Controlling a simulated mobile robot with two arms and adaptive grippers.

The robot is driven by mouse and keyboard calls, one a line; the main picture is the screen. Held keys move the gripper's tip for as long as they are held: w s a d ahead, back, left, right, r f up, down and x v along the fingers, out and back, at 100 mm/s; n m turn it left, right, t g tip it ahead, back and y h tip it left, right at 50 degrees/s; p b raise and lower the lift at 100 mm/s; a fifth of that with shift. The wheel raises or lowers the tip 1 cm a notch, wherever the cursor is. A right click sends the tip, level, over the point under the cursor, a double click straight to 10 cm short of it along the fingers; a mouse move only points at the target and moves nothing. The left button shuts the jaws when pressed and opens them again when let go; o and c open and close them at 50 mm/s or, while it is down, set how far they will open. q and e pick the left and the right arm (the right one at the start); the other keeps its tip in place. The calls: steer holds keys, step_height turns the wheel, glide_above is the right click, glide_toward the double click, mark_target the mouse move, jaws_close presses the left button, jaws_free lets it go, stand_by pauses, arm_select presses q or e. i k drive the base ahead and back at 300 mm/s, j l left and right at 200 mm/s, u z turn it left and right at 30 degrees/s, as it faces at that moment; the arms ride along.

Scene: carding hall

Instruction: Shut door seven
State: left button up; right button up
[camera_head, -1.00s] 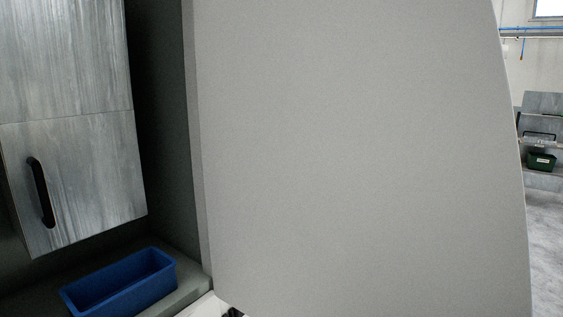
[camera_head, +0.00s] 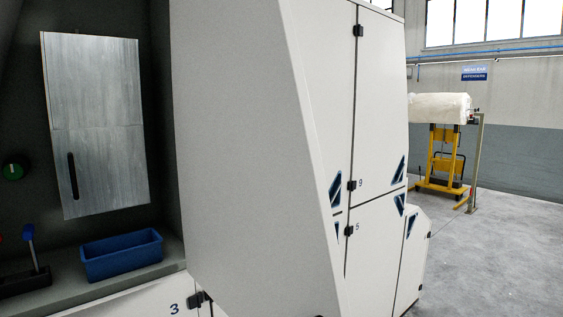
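I see no door marked 7. A large white machine cabinet fills the middle, with a door marked 9 (camera_head: 378,100) above and a door below whose number (camera_head: 375,255) looks like 5. Both sit flush with the cabinet front, with black latches along their left edge. A white door marked 3 (camera_head: 150,302) is partly in view at the bottom left. A grey wood-look panel (camera_head: 98,125) with a black handle hangs in the dark recess at the left. Neither gripper is in view.
A blue bin (camera_head: 121,254) stands on a ledge at the left, beside a lever (camera_head: 31,246) with a blue knob. A yellow stand (camera_head: 443,160) bears a white roll (camera_head: 440,107) at the back right. Grey floor (camera_head: 490,255) is clear at the right.

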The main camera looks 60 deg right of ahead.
mark_target(260, 238)
steer(key=k+l, duration=0.15)
steer(key=l, duration=0.15)
steer(key=k+l+z, duration=0.1)
steer(key=l, duration=0.2)
steer(key=k+l, duration=0.15)
steer(key=l, duration=0.15)
steer(key=k+l+z, duration=0.15)
steer(key=l, duration=0.15)
steer(key=i+l, duration=0.1)
steer(key=l, duration=0.85)
